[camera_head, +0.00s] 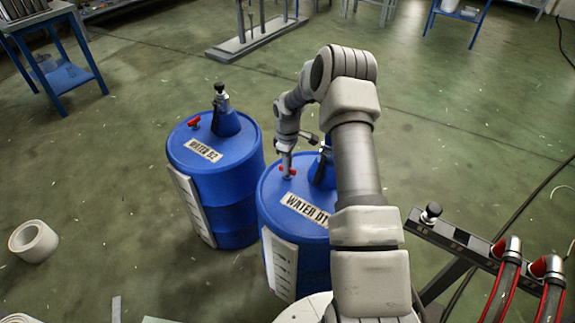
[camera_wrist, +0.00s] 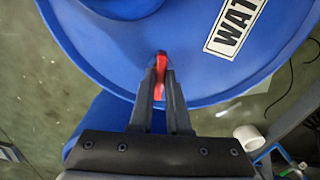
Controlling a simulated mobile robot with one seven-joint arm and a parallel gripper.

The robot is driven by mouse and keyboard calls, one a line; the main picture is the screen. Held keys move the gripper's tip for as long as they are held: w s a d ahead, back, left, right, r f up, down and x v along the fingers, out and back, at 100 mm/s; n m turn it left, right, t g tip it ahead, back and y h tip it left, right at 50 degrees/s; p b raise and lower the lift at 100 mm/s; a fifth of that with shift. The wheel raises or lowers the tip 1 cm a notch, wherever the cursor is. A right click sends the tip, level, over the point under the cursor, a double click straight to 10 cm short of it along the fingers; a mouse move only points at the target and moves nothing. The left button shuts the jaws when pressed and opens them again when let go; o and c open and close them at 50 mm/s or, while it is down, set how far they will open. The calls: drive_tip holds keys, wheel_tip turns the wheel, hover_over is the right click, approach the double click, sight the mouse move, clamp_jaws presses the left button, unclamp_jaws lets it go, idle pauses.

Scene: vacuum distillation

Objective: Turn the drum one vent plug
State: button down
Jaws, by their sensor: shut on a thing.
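The drum one vent plug is a red handle (camera_wrist: 161,67) near the rim of the blue drum (camera_wrist: 195,88) in the wrist view. In the head view the red plug (camera_head: 292,171) shows on both sides of my fingertips, on top of the drum labelled "WATER 01" (camera_head: 298,258). My gripper (camera_wrist: 162,88) is shut on the red handle, with one dark finger on each side of it. My gripper also shows in the head view (camera_head: 287,170), pointing down at the drum top. The plug's base is hidden by the fingers.
A second blue drum (camera_head: 234,205) labelled "WATER 02", with its own red plug (camera_head: 194,122), stands close on the left. A rail with red hose fittings (camera_head: 450,236) is at the right. A white roll (camera_head: 33,240) lies on the floor at the left.

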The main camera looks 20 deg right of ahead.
drive_tip(key=shift+n, duration=1.7)
drive_tip(key=c, duration=0.9)
unclamp_jaws()
drive_tip(key=shift+r, duration=0.1)
drive_tip(key=shift+r+p, duration=1.9)
drive_tip(key=shift+r, duration=6.75)
